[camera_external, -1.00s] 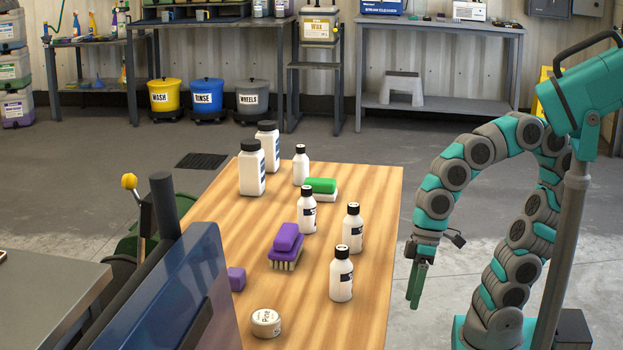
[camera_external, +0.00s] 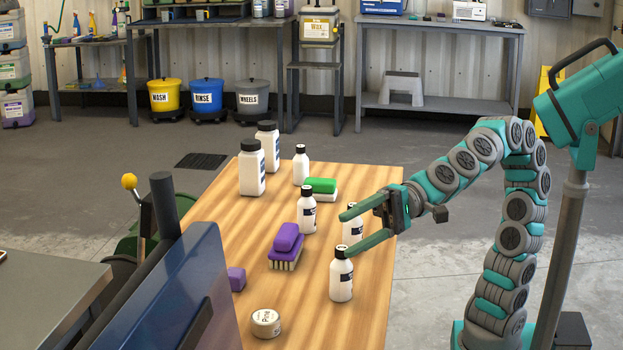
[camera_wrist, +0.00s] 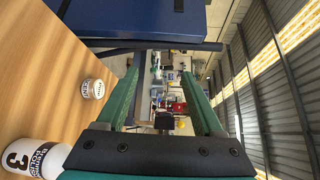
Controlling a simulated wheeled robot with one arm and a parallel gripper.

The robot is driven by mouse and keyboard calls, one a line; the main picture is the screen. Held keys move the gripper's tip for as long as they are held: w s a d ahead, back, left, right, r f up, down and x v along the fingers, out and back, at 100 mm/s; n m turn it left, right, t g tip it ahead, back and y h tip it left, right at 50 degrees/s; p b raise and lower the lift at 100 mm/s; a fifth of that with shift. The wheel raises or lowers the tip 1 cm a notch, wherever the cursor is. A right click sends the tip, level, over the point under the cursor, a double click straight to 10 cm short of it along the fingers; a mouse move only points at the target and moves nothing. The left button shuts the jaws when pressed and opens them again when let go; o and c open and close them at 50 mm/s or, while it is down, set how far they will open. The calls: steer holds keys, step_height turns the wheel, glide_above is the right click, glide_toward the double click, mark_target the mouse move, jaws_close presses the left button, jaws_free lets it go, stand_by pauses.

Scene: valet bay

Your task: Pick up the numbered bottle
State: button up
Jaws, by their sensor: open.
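In the wrist view a white bottle (camera_wrist: 38,158) with a black-and-white label and a large 3 shows at the lower left, partly cut off. In the external view several small white bottles with black caps stand upright on the wooden table: a front one (camera_external: 341,282), one behind it (camera_external: 354,232), one further left (camera_external: 307,216) and one at the back (camera_external: 300,168). Their numbers are too small to read there. My gripper (camera_external: 343,232) is open and empty, its fingers pointing left over the table's right side. The lower finger overlaps the front bottle's cap; contact is unclear.
A purple sponge on a brush (camera_external: 286,245), a purple block (camera_external: 236,279), a round tin (camera_external: 266,322), a green-and-white sponge (camera_external: 320,189) and large white bottles (camera_external: 251,172) share the table (camera_external: 375,270). A dark blue panel (camera_external: 170,300) stands at the left front.

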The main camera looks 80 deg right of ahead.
steer(key=w+d+r+m+t+h+b, duration=0.1)
steer(key=w+d+m+t+h+b, duration=0.15)
steer(key=w+m+t, duration=0.35)
steer(key=m+t+h+b, duration=0.1)
steer(key=m+h+b, duration=0.4)
steer(key=m+h, duration=1.45)
glide_above(353, 228)
steer(key=w+a, duration=0.3)
steer(key=a, duration=0.4)
step_height(353, 228, down, 5)
steer(key=m+y, duration=0.3)
steer(key=s+d+f+m+g+h+b, duration=0.2)
steer(key=s+d+f+m+g+h, duration=0.2)
steer(key=s+d+f+m+h, duration=0.25)
steer(key=p+x, duration=0.1)
steer(key=x, duration=0.6)
steer(key=shift+w+y, duration=0.35)
steer(key=shift+w, duration=0.15)
jaws_close()
